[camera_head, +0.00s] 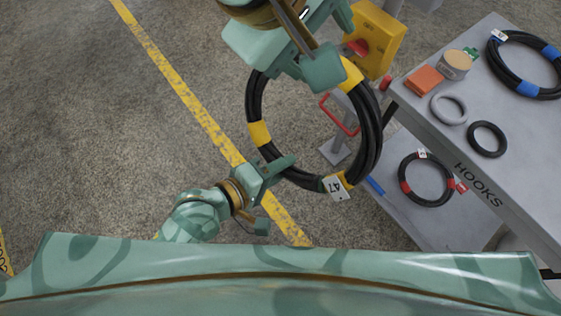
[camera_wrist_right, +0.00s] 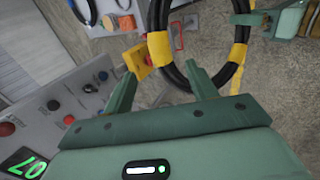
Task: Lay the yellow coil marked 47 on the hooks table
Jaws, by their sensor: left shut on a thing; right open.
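The coil (camera_head: 372,130) is a black hose ring with yellow bands and a white tag (camera_head: 337,187) marked 47. It hangs in the air left of the hooks table (camera_head: 445,133), not over its top. My left gripper (camera_head: 283,163) is shut on the coil's lower left side. My right gripper (camera_head: 312,68) is at the coil's upper side, near a yellow band, and its fingertips are partly hidden in the head view. In the right wrist view the open right fingers (camera_wrist_right: 165,88) stand either side of the coil's yellow band (camera_wrist_right: 160,48); contact is unclear.
The table bears a blue-banded coil (camera_head: 512,80), an orange box (camera_head: 425,81), a round tin (camera_head: 455,64) and grey and black rings. A red-banded coil (camera_head: 407,186) lies on the lower shelf. A yellow box (camera_head: 378,35) and red handle (camera_head: 336,118) stand close behind the coil.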

